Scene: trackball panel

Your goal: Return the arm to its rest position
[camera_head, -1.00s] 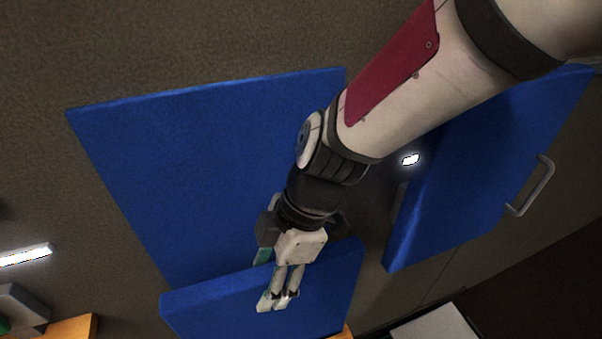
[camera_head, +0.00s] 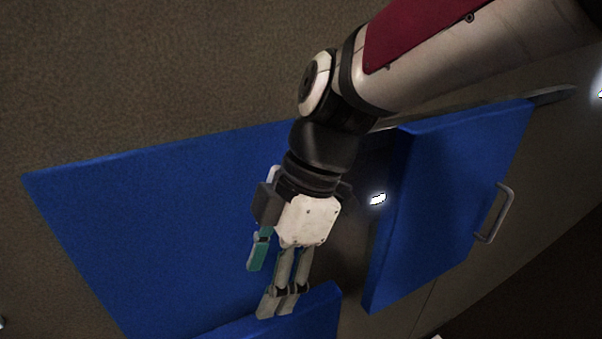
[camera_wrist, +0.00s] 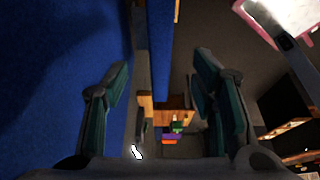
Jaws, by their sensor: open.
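My gripper (camera_head: 277,290) hangs from my arm in the middle of the head view, in front of blue panels. Its fingers hold nothing. In the wrist view the two fingers of my gripper (camera_wrist: 163,85) stand well apart, with empty space between them. The large blue panel (camera_head: 130,215) lies behind and to the left of the gripper. In the head view the fingertips overlap a lower blue panel (camera_head: 310,318); I cannot tell whether they touch it.
A blue door (camera_head: 440,190) with a grey handle (camera_head: 495,213) stands to the right of the gripper. A small bright light (camera_head: 377,198) shows in the gap beside it. In the wrist view, a wooden surface (camera_wrist: 172,104) with small coloured items lies far off between the fingers.

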